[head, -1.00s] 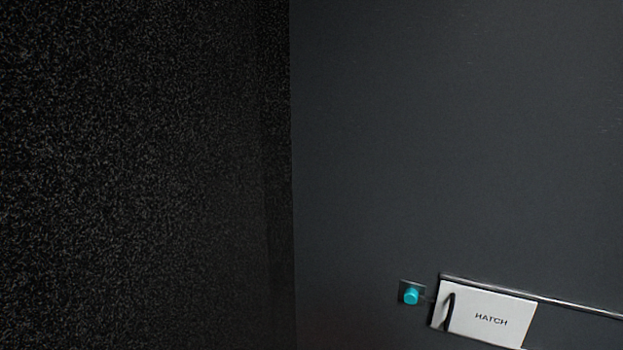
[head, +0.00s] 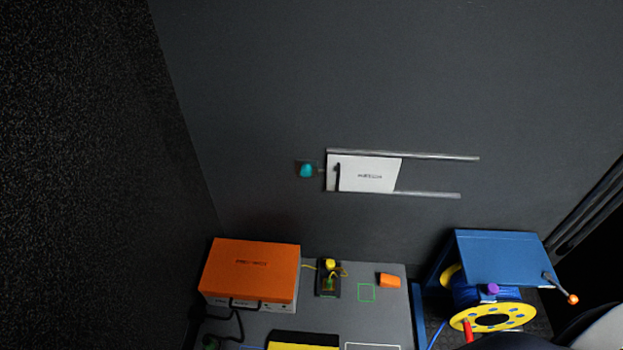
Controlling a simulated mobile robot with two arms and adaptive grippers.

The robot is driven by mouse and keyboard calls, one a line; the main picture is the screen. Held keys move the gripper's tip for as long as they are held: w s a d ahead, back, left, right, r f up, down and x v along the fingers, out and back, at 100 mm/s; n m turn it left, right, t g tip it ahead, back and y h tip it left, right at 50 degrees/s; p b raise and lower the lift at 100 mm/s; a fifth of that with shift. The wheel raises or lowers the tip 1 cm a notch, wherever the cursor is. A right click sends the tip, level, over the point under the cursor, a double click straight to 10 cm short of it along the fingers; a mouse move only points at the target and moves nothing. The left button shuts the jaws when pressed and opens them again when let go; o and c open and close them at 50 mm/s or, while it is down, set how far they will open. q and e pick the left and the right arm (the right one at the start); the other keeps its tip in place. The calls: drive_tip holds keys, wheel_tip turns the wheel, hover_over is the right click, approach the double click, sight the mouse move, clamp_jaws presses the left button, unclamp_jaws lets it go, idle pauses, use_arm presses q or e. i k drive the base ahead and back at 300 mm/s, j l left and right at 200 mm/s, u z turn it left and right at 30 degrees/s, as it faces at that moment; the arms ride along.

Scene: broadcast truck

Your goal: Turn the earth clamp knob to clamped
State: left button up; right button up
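A small yellow knob (head: 330,265) sits on top of a dark block (head: 328,288) on the grey bench top, in the lower middle of the head view. A yellow wire runs at the block, and some green shows on its front. This looks like the earth clamp, but no label is readable and the knob's setting is too small to tell. A teal knob (head: 306,171) is on the wall, left of the white hatch. Neither of my grippers is in view.
The white hatch (head: 365,175) sits between two wall rails. An orange case (head: 252,265) stands left of the block; a small orange piece (head: 390,281) lies to its right. A blue-framed reel (head: 500,258) with yellow flange and crank stands at right. The grey bench top (head: 395,318) has outlined areas.

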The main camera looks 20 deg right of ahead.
sight(330, 263)
drive_tip(key=k+z, duration=0.1)
drive_tip(key=z, duration=0.65)
